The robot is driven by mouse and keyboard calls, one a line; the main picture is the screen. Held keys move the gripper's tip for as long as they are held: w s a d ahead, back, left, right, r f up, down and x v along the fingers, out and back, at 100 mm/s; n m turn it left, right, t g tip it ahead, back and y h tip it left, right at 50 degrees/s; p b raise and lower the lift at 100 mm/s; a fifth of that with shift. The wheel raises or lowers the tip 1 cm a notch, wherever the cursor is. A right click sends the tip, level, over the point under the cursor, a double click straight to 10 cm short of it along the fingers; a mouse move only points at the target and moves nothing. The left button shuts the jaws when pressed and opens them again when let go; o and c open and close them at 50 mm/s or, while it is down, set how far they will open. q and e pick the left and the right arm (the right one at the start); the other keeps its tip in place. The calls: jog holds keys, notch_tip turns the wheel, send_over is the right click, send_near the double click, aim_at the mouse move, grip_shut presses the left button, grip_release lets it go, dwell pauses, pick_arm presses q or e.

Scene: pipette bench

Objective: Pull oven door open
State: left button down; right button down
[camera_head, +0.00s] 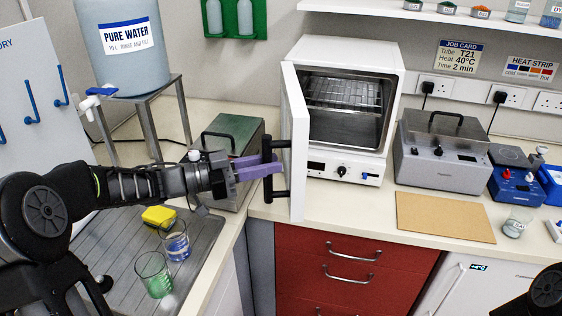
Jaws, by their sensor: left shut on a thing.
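The white oven (347,170) stands on the bench in the middle of the camera_head view. Its door (299,140) is swung open toward the left, and the wire racks (343,93) inside show. The black door handle (278,143) is on the door's outer face. My left gripper (272,167) reaches in from the left with its purple fingers at the handle and is shut on it. The fingertips are partly hidden by the handle. My right gripper is out of view; only a dark part of my right arm shows at the bottom right corner.
A metal box (231,138) with a black handle stands left of the door. A grey bath (443,160) stands right of the oven. A brown board (444,217) lies in front. A water tank (124,45) on a stand and glass beakers (154,273) are at left.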

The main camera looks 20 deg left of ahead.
pick_arm(q)
jog(key=shift+s+a+m+g+h, duration=0.15)
jog(key=shift+a+m+g+h, duration=0.3)
jog(key=shift+a, duration=0.65)
jog(key=shift+s+a+m+g+h, duration=0.1)
jog(key=shift+a+m+g+h, duration=0.35)
jog(key=shift+a, duration=0.65)
jog(key=c, duration=1.3)
grip_release()
jog(key=p+v, duration=0.1)
jog(key=v, duration=0.6)
jog(key=shift+s+a+r, duration=0.15)
jog(key=shift+a, duration=0.2)
